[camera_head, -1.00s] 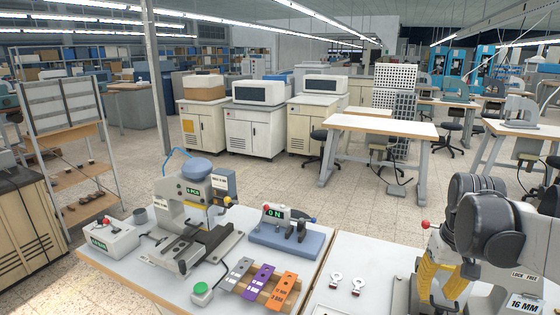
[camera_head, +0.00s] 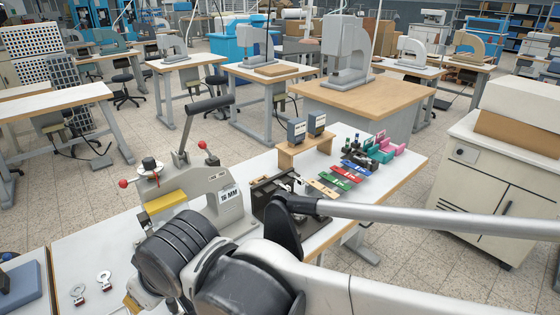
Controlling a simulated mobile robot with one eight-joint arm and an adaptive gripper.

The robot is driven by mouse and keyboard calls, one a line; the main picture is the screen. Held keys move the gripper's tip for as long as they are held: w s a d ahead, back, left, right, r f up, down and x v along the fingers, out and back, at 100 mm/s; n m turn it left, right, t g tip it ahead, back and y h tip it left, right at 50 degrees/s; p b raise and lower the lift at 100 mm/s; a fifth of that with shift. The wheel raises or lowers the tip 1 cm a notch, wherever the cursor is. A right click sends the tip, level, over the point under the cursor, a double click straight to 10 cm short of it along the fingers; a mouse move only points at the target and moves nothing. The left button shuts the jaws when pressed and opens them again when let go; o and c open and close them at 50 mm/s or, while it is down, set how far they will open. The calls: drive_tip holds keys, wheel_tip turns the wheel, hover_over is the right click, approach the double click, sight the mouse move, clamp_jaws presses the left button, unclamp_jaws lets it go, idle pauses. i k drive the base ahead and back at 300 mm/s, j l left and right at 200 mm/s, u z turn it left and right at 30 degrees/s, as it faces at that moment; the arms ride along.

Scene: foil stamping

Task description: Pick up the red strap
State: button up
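The red strap (camera_head: 347,174) lies on the right-hand part of the white table (camera_head: 391,172), in a slanting row of straps. A green strap (camera_head: 331,182) is beside it on the near side, and a blue strap (camera_head: 358,166) is on the far side. The red strap looks small but uncovered. My arm crosses the front of the view, well short of the strap. I cannot make out my gripper's fingers.
A press marked 16 MM (camera_head: 188,198) with a raised lever stands left of the straps. A wooden stand (camera_head: 305,147) with two dark boxes is behind them. Pink and green holders (camera_head: 382,150) sit to their right. A beige cabinet (camera_head: 490,190) stands across the aisle at right.

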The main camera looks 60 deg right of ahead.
sight(344, 173)
drive_tip(key=z, duration=2.45)
drive_tip(key=k+j+u, duration=0.1)
drive_tip(key=u, duration=0.35)
drive_tip(key=j+u, duration=0.15)
drive_tip(key=u, duration=0.25)
drive_tip(key=j+u, duration=0.2)
drive_tip(key=u, duration=0.25)
drive_tip(key=z, duration=1.45)
drive_tip(key=k+l, duration=0.05)
